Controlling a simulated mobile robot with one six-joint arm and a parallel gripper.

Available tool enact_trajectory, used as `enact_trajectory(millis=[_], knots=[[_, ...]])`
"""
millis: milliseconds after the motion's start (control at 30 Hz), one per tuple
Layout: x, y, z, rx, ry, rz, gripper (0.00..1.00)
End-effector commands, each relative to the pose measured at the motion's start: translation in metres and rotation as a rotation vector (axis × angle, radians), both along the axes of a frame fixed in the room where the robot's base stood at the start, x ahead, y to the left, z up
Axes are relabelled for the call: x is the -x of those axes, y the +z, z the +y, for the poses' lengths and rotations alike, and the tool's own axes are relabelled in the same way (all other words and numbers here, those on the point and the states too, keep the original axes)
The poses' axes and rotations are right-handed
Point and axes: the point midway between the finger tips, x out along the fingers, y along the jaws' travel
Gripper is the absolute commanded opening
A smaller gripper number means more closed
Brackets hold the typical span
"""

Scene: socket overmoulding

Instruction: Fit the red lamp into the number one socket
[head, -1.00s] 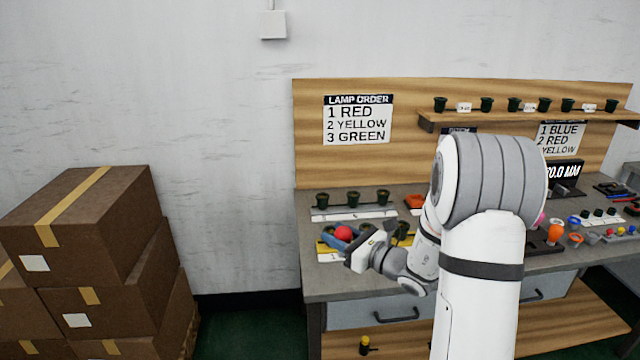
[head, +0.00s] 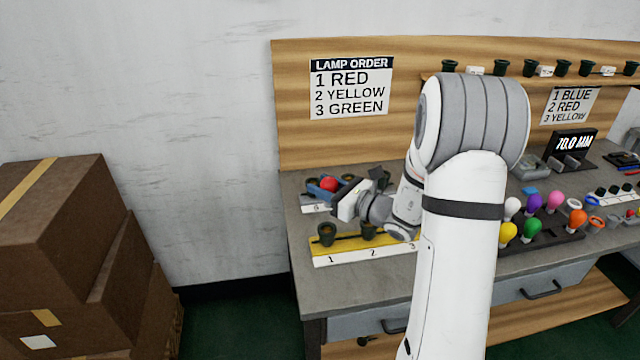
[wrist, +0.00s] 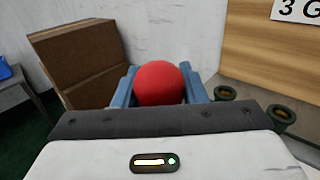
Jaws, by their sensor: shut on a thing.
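The red lamp (head: 329,184) is between the fingers of my gripper (head: 323,188), which is shut on it. In the wrist view the round red lamp (wrist: 160,83) sits between the two blue fingers (wrist: 160,90); its base is hidden. In the head view the lamp is above the bench, behind the yellow socket strip (head: 345,252) marked 1, 2 and 3. The number one socket (head: 326,236) is dark green, upright and empty-looking at the strip's left end. The number two socket (head: 369,231) shows partly; the third is hidden by my arm.
A white strip (head: 314,209) with dark sockets lies behind, partly covered by my gripper. A rack of coloured lamps (head: 545,238) stands right of my arm. A lamp order sign (head: 351,87) hangs on the backboard. Cardboard boxes (head: 75,260) are stacked left of the bench.

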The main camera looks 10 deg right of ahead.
Motion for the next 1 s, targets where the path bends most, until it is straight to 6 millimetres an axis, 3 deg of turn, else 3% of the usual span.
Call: enact_trajectory(millis=[267, 800, 1000], knots=[[0.001, -0.003, 0.004, 0.001, 0.007, 0.0, 0.16], [0.001, -0.051, 0.003, 0.001, 0.006, 0.0, 0.16], [0.001, -0.059, 0.003, 0.001, 0.005, 0.0, 0.16]])
